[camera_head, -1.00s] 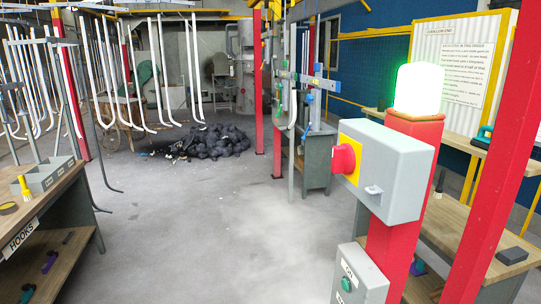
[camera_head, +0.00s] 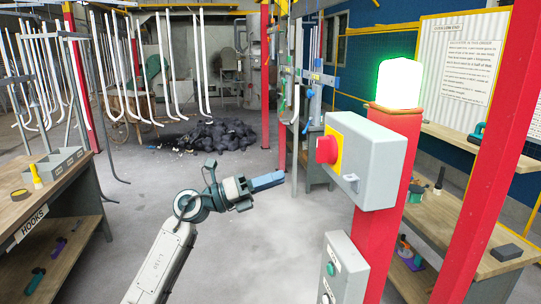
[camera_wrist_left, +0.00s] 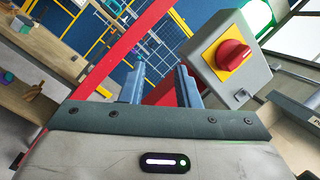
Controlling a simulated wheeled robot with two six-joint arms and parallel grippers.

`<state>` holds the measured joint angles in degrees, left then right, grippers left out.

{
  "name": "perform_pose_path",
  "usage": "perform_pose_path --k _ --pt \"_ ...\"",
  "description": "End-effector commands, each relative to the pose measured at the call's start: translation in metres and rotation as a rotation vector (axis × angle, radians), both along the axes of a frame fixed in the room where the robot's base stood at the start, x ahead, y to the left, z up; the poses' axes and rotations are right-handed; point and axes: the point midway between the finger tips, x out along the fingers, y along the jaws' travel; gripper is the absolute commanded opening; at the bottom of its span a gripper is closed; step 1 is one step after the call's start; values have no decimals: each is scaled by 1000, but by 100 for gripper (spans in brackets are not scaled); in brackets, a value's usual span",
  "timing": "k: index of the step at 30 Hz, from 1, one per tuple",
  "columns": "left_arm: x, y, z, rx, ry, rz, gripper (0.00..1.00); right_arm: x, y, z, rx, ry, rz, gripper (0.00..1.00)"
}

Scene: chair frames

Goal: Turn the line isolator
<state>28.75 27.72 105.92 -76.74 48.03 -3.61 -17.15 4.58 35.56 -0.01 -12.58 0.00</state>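The line isolator is a grey box (camera_head: 374,160) with a yellow plate and a red rotary knob (camera_head: 326,150), mounted on a red post. In the left wrist view the box is at the upper right, and its red knob (camera_wrist_left: 234,54) sits on the yellow plate. My left gripper (camera_head: 283,178) is left of and a little below the knob, apart from it. In the left wrist view my left gripper (camera_wrist_left: 160,82) has its two blue fingers spread with nothing between them. My right gripper is not in view.
A green-lit lamp (camera_head: 399,83) tops the red post (camera_head: 377,240). A grey button box (camera_head: 343,270) is below the isolator. A second red post (camera_head: 488,160) leans at right. A workbench (camera_head: 45,190) stands at left. The middle floor is clear.

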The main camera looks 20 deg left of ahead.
Motion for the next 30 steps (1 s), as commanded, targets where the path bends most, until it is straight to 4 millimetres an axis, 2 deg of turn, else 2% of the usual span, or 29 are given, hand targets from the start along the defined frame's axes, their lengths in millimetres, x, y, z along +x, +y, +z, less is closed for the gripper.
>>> perform_pose_path --k 1,3,6,10,16,25,30 --pt "-21 -11 33 125 -109 -2 29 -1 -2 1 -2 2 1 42" --pt "-46 -22 62 286 -231 13 29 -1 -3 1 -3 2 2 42" --pt "-73 -31 88 467 -359 51 29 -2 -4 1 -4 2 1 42" --pt "-90 -35 102 586 -439 89 29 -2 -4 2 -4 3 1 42" --pt "-86 -46 107 610 -455 98 29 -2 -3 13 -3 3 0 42" --pt "-64 -80 108 604 -452 96 29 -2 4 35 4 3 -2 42" --pt "-54 -94 105 606 -452 98 29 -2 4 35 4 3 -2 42"
